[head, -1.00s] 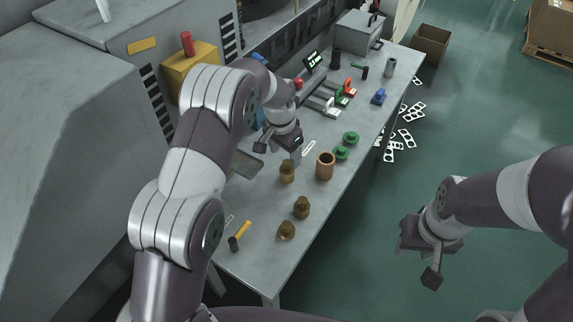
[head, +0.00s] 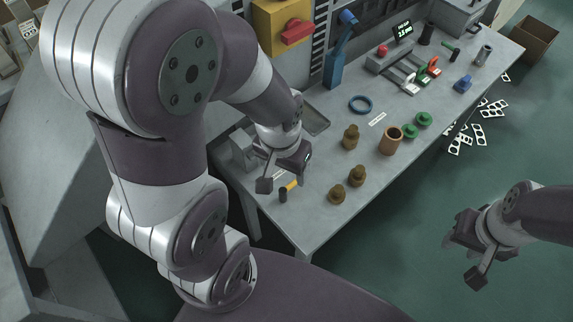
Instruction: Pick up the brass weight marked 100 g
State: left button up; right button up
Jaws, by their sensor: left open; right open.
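Three brass weights stand on the grey table (head: 315,223): one farther back (head: 350,137), one in the middle (head: 356,175) and one nearest the front edge (head: 337,194). Their markings are too small to read, so I cannot tell which is 100 g. My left gripper (head: 284,177) is open and empty, left of the weights, over a yellow-handled hammer (head: 291,186). It hides part of the hammer and the table there. My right gripper (head: 463,261) is open and empty, over the green floor beyond the table's right edge.
A copper cup (head: 390,140) and two green pieces (head: 423,119) (head: 410,131) stand right of the weights. Bare table lies around the front weights.

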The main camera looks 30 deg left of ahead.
aim_at(338, 195)
jog(key=i+l+u, duration=0.1)
jog(key=l+u, duration=0.15)
jog(key=u, duration=0.25)
jog(key=i+l+u, duration=0.1)
jog(key=l+u, duration=0.2)
jog(key=u, duration=0.2)
jog(key=l+u, duration=0.3)
jog(key=u, duration=0.2)
jog(key=l+u, duration=0.3)
jog(key=u, duration=0.15)
jog(key=l+u, duration=0.25)
jog(key=u, duration=0.15)
jog(key=l+u, duration=0.3)
jog(key=u, duration=0.15)
